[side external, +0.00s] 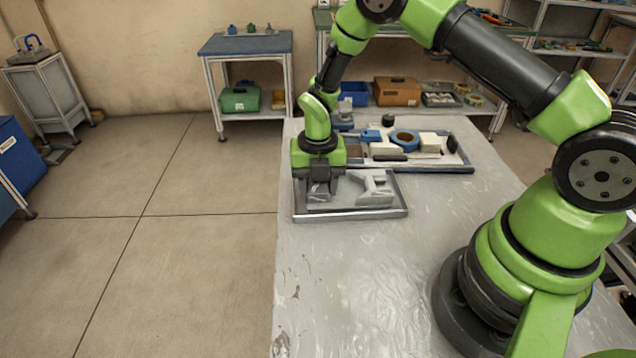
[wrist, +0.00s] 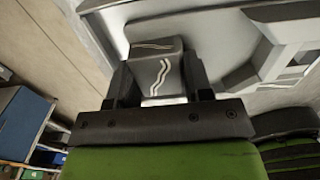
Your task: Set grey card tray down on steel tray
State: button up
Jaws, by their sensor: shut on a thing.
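The grey card tray (wrist: 158,78), with wavy light lines on its surface, sits between the two dark fingers of my gripper (side external: 321,190) in the wrist view. My gripper is shut on it and points down over the left part of the steel tray (side external: 352,215). The steel tray is shallow, with a raised rim, near the left edge of the table. In the side view the fingers mostly hide the card tray. I cannot tell whether it touches the tray floor.
A light grey bracket-like piece (side external: 373,188) stands in the right part of the steel tray. Behind is another tray (side external: 440,170) with a blue tape reel (side external: 404,138), pale blocks and dark pieces. The table (side external: 365,280) in front is clear.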

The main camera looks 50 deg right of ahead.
jog(key=shift+f, duration=0.1)
jog(key=o, duration=0.7)
jog(key=shift+o, duration=0.2)
